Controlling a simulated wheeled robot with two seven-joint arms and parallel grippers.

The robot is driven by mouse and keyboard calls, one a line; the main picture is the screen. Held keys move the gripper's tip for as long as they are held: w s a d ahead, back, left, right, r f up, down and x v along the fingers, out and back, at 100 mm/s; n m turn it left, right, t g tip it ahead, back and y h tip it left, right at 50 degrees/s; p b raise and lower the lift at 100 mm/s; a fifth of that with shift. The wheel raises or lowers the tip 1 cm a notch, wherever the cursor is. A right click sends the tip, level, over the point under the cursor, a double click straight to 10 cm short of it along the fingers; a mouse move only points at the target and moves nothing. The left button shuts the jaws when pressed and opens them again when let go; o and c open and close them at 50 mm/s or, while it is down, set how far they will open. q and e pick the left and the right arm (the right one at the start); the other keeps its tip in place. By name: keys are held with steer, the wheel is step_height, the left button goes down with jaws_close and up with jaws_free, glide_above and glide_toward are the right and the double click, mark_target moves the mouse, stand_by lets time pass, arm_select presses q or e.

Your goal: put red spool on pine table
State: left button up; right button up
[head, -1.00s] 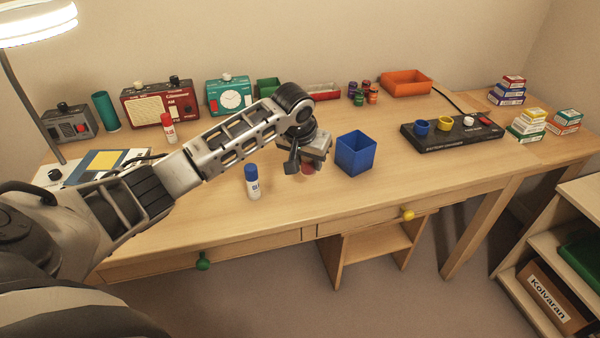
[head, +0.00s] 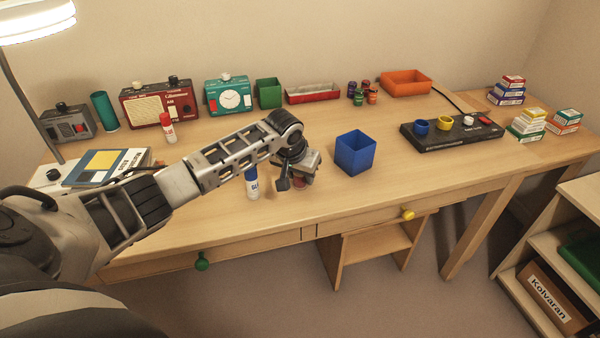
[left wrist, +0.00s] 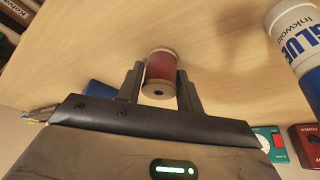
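The red spool (left wrist: 161,70) has pale wooden ends and sits between the two fingers of my left gripper (left wrist: 160,88) in the left wrist view. The fingers press on its sides. In the head view my left gripper (head: 292,183) is low over the front middle of the light wooden desk top (head: 370,195), and the spool (head: 299,184) is mostly hidden under it. I cannot tell whether the spool touches the wood. Another light wooden table (head: 565,152) adjoins at the right. I cannot tell which of these is the pine table. My right gripper is not in view.
A blue-and-white glue stick (head: 252,183) stands just left of my gripper. A blue open box (head: 355,153) stands to its right. Radios, bins and small jars line the back. The desk front right of the gripper is clear.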

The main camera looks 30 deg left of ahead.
arm_select(q)
steer(key=shift+o, duration=1.2)
steer(key=shift+r, duration=0.3)
steer(key=a+p+v, duration=0.1)
steer(key=v, duration=1.1)
steer(key=s+d+f, duration=0.1)
steer(key=d+f, duration=0.1)
steer(key=d+f+m+h, duration=0.1)
steer(key=d+f, duration=0.2)
steer(key=s+d+f+m+t, duration=0.1)
steer(key=d+f, duration=0.2)
steer(key=shift+s+d+f+h, duration=0.2)
steer(key=shift+s+f+h, duration=0.05)
steer(key=shift+s+h, duration=0.05)
steer(key=s+d+f+m+t+h, duration=0.1)
steer(key=s+d+f+h, duration=0.1)
steer(key=s+d+f, duration=0.4)
steer(key=s+d+f+m+t, duration=0.1)
steer(key=s+d+t, duration=0.3)
steer(key=s, duration=0.9)
steer(key=shift+d+f, duration=0.55)
steer(key=shift+d, duration=0.6)
